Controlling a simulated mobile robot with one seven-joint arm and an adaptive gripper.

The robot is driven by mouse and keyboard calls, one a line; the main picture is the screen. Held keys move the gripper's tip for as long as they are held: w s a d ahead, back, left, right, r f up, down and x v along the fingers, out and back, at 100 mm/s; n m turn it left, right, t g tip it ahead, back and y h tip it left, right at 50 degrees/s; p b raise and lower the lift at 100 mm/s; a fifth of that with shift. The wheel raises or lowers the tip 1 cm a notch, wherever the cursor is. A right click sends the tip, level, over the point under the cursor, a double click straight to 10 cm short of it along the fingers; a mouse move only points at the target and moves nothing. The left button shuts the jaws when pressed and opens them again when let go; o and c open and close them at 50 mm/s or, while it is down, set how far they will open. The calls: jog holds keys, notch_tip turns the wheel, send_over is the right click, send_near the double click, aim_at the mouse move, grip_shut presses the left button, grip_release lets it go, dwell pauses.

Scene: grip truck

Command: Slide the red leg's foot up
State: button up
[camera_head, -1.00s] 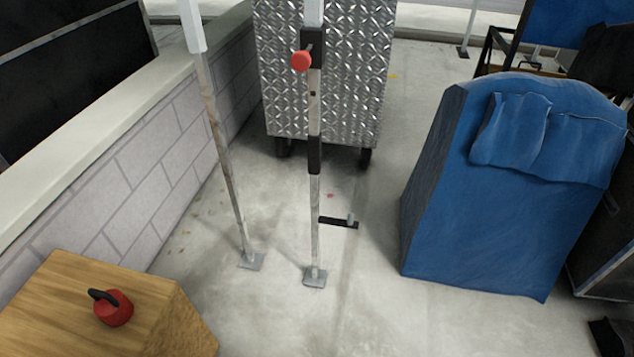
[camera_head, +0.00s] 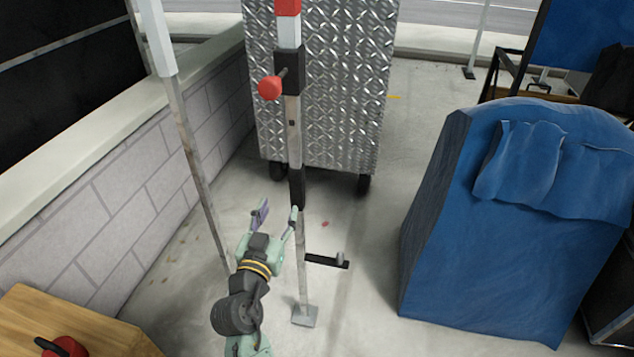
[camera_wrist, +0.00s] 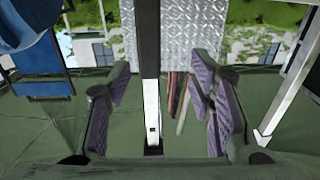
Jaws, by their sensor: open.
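The red leg is an upright pole (camera_head: 294,145) with a red band at its top, a black collar and a red round knob (camera_head: 270,87). A black grip (camera_head: 297,186) sits lower on its metal shaft, and its flat grey foot (camera_head: 305,316) rests on the floor. My gripper (camera_head: 279,211) is open beside the shaft, just below the black grip; its right finger overlaps the shaft in the head view. In the wrist view the pole (camera_wrist: 150,100) runs between the open purple-padded fingers (camera_wrist: 160,112), with no visible contact. How deep it sits between them is unclear.
A black bar (camera_head: 325,262) sticks out right, low by the shaft. Another pole (camera_head: 195,150) stands left, before a block wall (camera_head: 120,190). A diamond-plate cart (camera_head: 345,90) is behind. A blue-covered object (camera_head: 500,230) stands right; a wooden box (camera_head: 90,325) is front left.

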aim_at(295, 189)
jog(key=shift+h, duration=0.3)
jog(key=p+x, duration=0.1)
jog(key=x, duration=0.2)
jog(key=d+p+x, duration=0.1)
jog(key=x, duration=0.3)
jog(key=f+p+x, duration=0.1)
jog(key=x, duration=0.3)
jog(key=shift+s+d, duration=0.15)
jog(key=shift+s, duration=0.05)
jog(key=shift+c, duration=0.2)
grip_shut()
